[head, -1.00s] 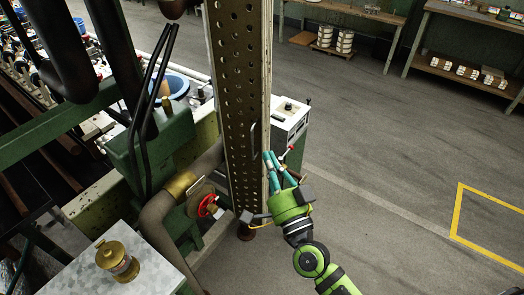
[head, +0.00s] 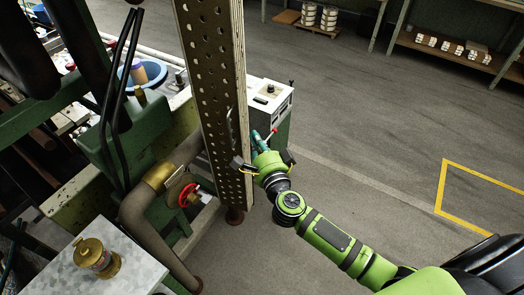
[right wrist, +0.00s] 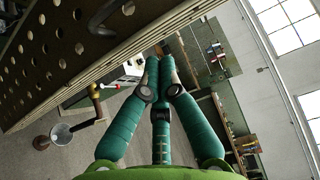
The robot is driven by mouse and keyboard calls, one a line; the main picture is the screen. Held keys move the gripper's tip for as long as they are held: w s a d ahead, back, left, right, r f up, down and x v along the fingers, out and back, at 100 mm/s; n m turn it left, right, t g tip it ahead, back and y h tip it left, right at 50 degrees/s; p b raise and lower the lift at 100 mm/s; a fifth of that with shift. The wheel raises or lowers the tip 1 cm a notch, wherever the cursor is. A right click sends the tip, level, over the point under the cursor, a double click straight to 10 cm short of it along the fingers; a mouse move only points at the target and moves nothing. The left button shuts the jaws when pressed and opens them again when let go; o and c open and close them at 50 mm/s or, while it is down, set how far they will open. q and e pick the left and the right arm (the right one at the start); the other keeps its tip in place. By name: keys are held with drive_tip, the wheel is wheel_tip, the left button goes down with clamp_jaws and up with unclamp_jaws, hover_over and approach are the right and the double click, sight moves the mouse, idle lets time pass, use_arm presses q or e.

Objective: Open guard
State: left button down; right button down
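The guard (head: 212,90) is a tall perforated metal panel with a pale edge, standing upright in the middle of the head view. A thin bent handle (head: 230,128) is on its right side, low down. In the right wrist view the guard (right wrist: 62,52) fills the upper left, with a dark bracket-like part near its edge. My right gripper (head: 257,140) is just right of the guard, apart from the handle. Its teal fingers converge at the tips in the wrist view (right wrist: 160,68), with nothing visible between them. My left gripper is out of view.
A white control box (head: 270,98) with a red-tipped lever stands behind my right gripper. A pipe with a red valve wheel (head: 187,195) is left of the guard's foot. A brass pot (head: 97,258) sits on a grey tabletop (head: 140,268). Floor to the right is clear.

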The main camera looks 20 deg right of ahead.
sight(237, 131)
drive_tip(key=a, duration=0.4)
drive_tip(key=shift+w+r, duration=0.1)
drive_tip(key=shift+w, duration=0.2)
